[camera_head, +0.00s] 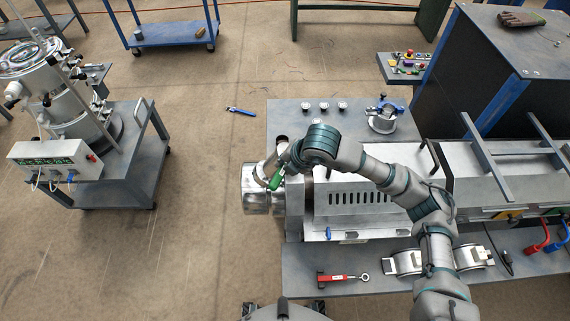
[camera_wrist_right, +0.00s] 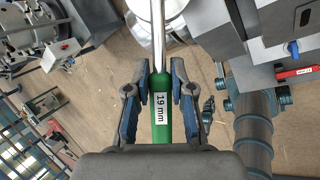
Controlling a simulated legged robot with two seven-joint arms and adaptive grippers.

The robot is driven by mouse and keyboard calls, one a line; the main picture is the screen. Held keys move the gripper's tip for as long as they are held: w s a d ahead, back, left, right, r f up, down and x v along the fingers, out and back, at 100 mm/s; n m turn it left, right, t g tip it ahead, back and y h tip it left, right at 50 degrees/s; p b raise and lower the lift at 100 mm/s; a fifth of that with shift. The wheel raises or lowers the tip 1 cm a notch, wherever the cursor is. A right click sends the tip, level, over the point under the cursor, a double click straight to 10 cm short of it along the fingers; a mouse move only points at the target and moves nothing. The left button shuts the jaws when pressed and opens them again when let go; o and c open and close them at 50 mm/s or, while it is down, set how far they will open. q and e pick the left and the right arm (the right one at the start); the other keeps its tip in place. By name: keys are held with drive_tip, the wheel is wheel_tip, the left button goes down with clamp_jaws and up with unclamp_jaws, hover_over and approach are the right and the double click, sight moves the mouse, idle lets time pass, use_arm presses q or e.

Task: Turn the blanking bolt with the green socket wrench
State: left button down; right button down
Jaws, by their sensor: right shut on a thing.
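My right gripper (camera_head: 282,172) is at the left end of the extruder, above its silver cylindrical head (camera_head: 256,201). In the right wrist view, my right gripper (camera_wrist_right: 160,68) is shut on the green handle of the socket wrench (camera_wrist_right: 161,120), marked "19 mm". The wrench's silver shaft runs up out of the top of that view, so its socket end is hidden. In the head view, a bit of the green wrench (camera_head: 275,182) shows beside the gripper. I cannot make out the blanking bolt, or whether the socket is on it. My left gripper is not in view.
A red tool (camera_head: 342,278) and metal clamp-like bands (camera_head: 404,262) lie on the front shelf (camera_head: 310,257). Small round parts (camera_head: 323,106) stand on the back table. A cart (camera_head: 140,165) with a tank stands left. Floor between cart and extruder is mostly clear.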

drive_tip(key=shift+d+r, duration=0.25)
drive_tip(key=shift+r, duration=0.05)
idle(0.4)
drive_tip(key=shift+d+r, duration=0.2)
drive_tip(key=shift+r, duration=0.2)
drive_tip(key=d+r, duration=0.1)
drive_tip(key=r+p, duration=0.1)
drive_tip(key=r, duration=0.1)
drive_tip(key=d+r+p, duration=0.1)
drive_tip(key=shift+d+r, duration=0.15)
drive_tip(key=shift+d, duration=0.2)
idle(0.3)
